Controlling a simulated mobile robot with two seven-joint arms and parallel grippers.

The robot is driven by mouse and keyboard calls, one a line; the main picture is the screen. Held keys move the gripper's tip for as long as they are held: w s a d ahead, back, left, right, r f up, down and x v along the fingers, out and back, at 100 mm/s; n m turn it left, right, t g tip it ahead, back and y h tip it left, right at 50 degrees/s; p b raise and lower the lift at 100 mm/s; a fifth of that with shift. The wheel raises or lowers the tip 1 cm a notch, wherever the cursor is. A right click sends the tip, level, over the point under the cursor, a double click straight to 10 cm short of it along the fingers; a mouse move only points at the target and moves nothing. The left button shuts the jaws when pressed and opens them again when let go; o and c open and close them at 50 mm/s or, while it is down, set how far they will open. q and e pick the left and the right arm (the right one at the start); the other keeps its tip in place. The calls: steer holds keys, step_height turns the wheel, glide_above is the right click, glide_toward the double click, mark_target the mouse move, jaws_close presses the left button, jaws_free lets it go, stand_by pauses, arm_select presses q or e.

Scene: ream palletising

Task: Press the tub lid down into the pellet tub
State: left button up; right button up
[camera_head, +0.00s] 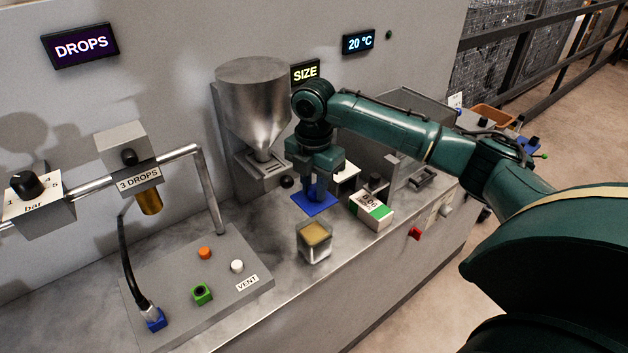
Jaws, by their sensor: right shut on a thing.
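The pellet tub (314,252) is a small clear square container with a tan fill showing at its top. It stands upright on the grey worktop near the front edge, with no lid on it. The tub lid (303,203) looks like a flat blue square piece. My right gripper (315,190) points down and is shut on it, behind the tub in the picture. The fingers hide part of the lid. Whether the lid touches the worktop I cannot tell. My left gripper is not in view.
A metal hopper (252,100) stands behind left of the gripper. A white and green box (372,210) lies right of the lid. A grey panel (185,265) with coloured knobs and a pipe frame (208,185) fill the left. A red switch (414,233) is on the front.

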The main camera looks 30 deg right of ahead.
mark_target(314, 205)
steer(key=shift+f+b, duration=0.3)
steer(key=shift+f, duration=3.05)
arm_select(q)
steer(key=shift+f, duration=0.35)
arm_select(e)
steer(key=shift+f, duration=0.45)
arm_select(q)
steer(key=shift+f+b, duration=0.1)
steer(key=shift+b, duration=0.35)
arm_select(e)
steer(key=shift+f, duration=0.75)
steer(key=o, duration=1)
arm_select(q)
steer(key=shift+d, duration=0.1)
arm_select(e)
steer(key=shift+o, duration=0.2)
steer(key=shift+r, duration=0.1)
steer(key=shift+c, duration=0.2)
